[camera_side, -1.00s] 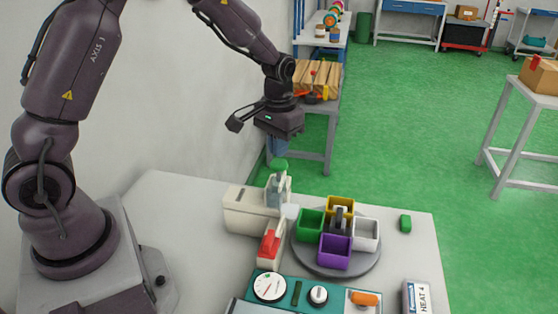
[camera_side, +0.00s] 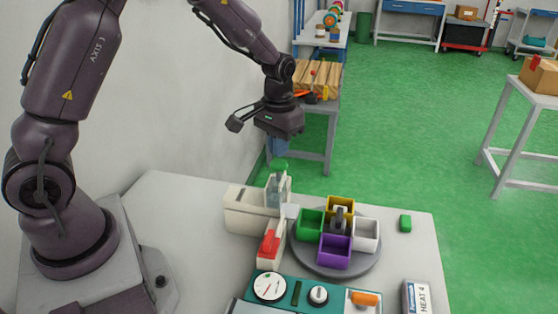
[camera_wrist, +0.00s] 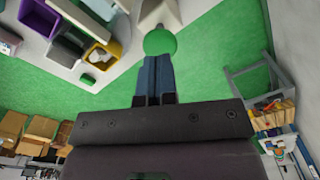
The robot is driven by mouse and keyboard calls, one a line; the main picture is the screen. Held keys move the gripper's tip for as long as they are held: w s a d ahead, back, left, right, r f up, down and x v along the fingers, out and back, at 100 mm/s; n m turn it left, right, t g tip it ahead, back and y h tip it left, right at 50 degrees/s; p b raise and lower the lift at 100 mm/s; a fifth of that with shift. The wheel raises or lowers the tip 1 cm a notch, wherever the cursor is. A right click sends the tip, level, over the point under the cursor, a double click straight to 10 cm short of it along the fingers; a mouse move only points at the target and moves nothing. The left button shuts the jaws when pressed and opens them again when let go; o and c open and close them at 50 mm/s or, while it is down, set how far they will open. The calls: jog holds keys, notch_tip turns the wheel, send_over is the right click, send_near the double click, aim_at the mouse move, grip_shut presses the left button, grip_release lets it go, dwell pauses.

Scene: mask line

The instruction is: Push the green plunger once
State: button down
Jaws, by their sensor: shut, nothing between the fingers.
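The green plunger (camera_side: 279,165) is a rounded green cap on top of a clear and white dispenser (camera_side: 252,210) at the back of the bench. My gripper (camera_side: 279,155) hangs over it from above, with its blue fingers pointing down. In the wrist view the fingers (camera_wrist: 155,58) are together and empty, and their tips appear right by the green cap (camera_wrist: 160,42). I cannot tell whether they touch it.
A round turntable (camera_side: 322,268) with green, yellow, white and purple bins stands right of the dispenser. A red part (camera_side: 269,243) and a teal control panel (camera_side: 290,290) are in front. A small green block (camera_side: 405,223) lies at the right.

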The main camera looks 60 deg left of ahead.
aim_at(279, 163)
jog(key=shift+f, duration=0.15)
jog(key=shift+f, duration=2.3)
jog(key=shift+r, duration=2.5)
jog(key=shift+r, duration=2.5)
